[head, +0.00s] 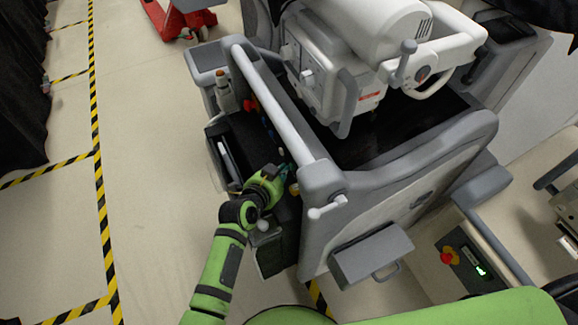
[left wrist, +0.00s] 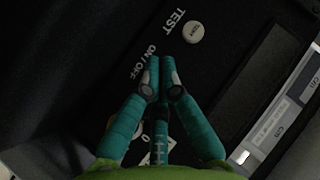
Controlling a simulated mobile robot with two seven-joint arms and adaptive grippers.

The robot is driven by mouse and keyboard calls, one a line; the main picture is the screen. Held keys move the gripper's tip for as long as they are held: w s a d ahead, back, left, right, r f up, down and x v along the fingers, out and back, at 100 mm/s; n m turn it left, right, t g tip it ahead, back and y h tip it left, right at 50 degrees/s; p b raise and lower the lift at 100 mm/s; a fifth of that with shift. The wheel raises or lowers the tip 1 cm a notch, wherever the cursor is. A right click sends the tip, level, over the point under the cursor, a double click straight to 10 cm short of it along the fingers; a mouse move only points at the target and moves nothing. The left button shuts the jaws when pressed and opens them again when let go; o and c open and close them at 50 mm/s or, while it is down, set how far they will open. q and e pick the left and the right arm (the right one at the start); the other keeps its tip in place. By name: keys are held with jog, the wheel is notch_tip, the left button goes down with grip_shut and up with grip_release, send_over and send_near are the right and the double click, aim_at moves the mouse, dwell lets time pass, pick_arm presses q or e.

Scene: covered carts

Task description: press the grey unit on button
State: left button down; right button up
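The grey unit (head: 365,205) is a large cart with a white machine head on top. Its dark control panel is on the left side in the head view. My left gripper (head: 286,172) is at the lower part of this panel. In the left wrist view its teal fingers (left wrist: 160,85) are drawn together, with nothing seen between them. They are over the panel beside the "ON/OFF" label. A round white button (left wrist: 193,32) by the "TEST" label lies beyond the fingertips. Any button by "ON/OFF" is hidden by the fingers. I cannot tell whether the fingertips touch the panel.
A red knob (head: 249,105) sits farther up the panel. Another unit with a red button (head: 449,256) and a lit green display stands at the lower right. The floor at left is open.

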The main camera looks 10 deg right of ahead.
pick_arm(q)
jog(key=shift+a, duration=0.1)
jog(key=shift+s+a+p, duration=0.25)
jog(key=shift+a+p, duration=0.05)
jog(key=shift+a, duration=0.35)
jog(key=shift+s+a, duration=0.15)
jog(key=shift+a, duration=0.4)
jog(key=a, duration=0.2)
jog(key=s+a+p, duration=0.1)
jog(key=shift+s+a, duration=0.15)
jog(key=shift+a, duration=0.2)
dwell(0.5)
